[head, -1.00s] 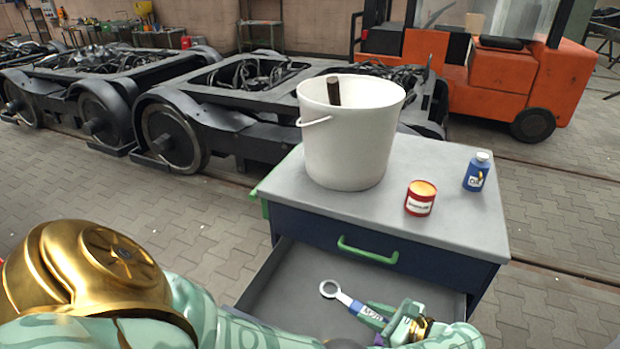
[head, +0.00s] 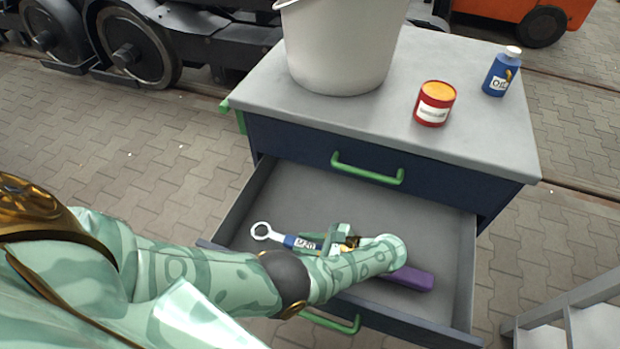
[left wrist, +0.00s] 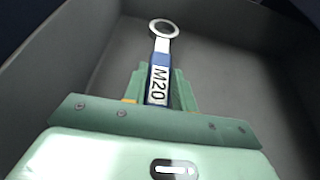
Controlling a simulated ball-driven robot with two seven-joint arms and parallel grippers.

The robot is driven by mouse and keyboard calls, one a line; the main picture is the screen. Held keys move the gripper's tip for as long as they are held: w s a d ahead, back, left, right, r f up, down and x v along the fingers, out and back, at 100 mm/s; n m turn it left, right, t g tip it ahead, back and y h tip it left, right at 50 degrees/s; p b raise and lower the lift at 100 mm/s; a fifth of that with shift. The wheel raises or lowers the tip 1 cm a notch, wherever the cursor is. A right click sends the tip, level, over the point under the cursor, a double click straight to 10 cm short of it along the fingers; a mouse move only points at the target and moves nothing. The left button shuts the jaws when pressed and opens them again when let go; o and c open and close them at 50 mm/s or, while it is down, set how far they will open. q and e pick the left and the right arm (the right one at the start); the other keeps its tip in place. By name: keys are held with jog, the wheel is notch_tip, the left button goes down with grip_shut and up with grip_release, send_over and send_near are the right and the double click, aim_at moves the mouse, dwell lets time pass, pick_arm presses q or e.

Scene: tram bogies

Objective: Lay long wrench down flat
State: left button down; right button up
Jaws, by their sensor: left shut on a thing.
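The long wrench (head: 297,242) has a silver ring end and a blue section with a white label; in the left wrist view the wrench (left wrist: 160,75) reads M20. It lies low inside the open drawer, ring end toward the left. My left gripper (head: 335,240) is shut on the wrench's blue part. The rest of the wrench is hidden behind my gripper and wrist. I cannot tell whether the wrench touches the drawer floor. My right gripper is not in view.
The open drawer (head: 300,190) has walls around the wrench. A purple object (head: 410,278) lies in it beside my wrist. On the cabinet top (head: 400,110) stand a white bucket (head: 340,50), a red tin (head: 435,103) and a blue oil bottle (head: 500,72).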

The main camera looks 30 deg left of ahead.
pick_arm(q)
notch_tip(320, 180, down, 2)
jog(key=shift+f+b, duration=0.15)
jog(key=shift+b, duration=0.2)
jog(key=shift+r, duration=0.2)
jog(key=shift+f, duration=0.15)
jog(key=c, duration=1.1)
grip_release()
